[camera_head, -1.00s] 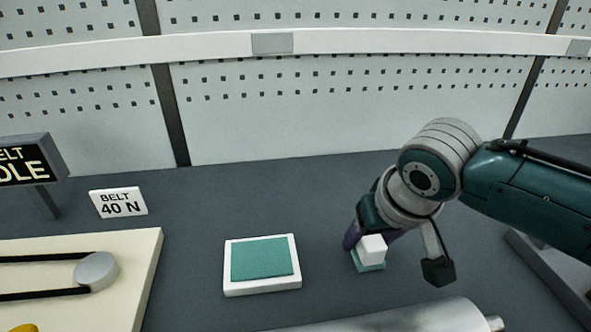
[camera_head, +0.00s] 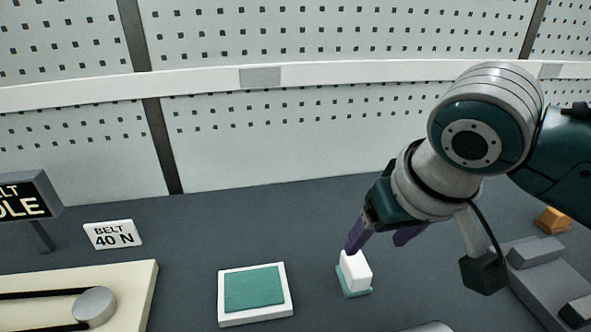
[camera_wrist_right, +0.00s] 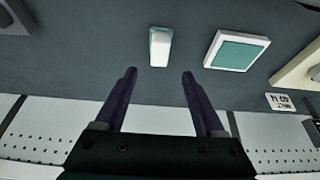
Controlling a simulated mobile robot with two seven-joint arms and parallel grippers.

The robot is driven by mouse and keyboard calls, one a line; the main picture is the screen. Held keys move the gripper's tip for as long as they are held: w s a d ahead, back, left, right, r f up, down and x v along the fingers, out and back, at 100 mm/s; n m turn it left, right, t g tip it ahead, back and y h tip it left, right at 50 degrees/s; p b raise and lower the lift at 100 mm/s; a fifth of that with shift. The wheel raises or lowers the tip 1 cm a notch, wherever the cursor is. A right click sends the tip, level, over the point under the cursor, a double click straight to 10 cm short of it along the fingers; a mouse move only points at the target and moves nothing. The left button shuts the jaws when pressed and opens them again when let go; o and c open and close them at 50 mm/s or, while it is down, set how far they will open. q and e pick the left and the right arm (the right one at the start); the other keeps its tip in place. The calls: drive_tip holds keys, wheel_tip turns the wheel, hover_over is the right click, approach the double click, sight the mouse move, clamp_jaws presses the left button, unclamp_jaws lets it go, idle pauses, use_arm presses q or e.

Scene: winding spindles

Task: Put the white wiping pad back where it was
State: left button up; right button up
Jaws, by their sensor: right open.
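The white wiping pad (camera_head: 355,270) stands on the dark bench on a thin teal base, just right of the white tray with a teal inlay. It also shows in the right wrist view (camera_wrist_right: 160,48), beyond the fingertips. My right gripper (camera_head: 377,243) is open, its two purple fingers above and behind the pad. In the right wrist view the open fingers (camera_wrist_right: 159,72) have nothing between them, and the pad is clear of them. My left gripper is not in view.
The white tray with teal inlay (camera_head: 223,316) lies left of the pad. A cream board with a belt and pulley (camera_head: 140,290) and a "BELT 40 N" card (camera_head: 112,234) are further left. A grey fixture (camera_head: 545,272) and an orange block (camera_head: 552,220) are at right.

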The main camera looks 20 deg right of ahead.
drive_tip(key=s+a+n, duration=0.1)
drive_tip(key=s, duration=0.2)
drive_tip(key=s+a+n+y, duration=0.1)
drive_tip(key=s+a, duration=0.1)
drive_tip(key=s, duration=0.1)
drive_tip(key=s+a+n, duration=0.1)
drive_tip(key=s+a, duration=0.1)
drive_tip(key=s, duration=0.1)
drive_tip(key=shift+s+a+f+y, duration=0.1)
drive_tip(key=shift+s+f+y, duration=0.2)
drive_tip(key=shift+f, duration=0.1)
drive_tip(key=s+r+n, duration=0.1)
drive_tip(key=s, duration=0.5)
drive_tip(key=shift+s+r+n+g, duration=0.2)
drive_tip(key=shift+s+n+g, duration=0.2)
wheel_tip(320, 180, up, 40)
drive_tip(key=p, duration=3.9)
drive_tip(key=shift+p, duration=0.35)
drive_tip(key=shift+f, duration=0.1)
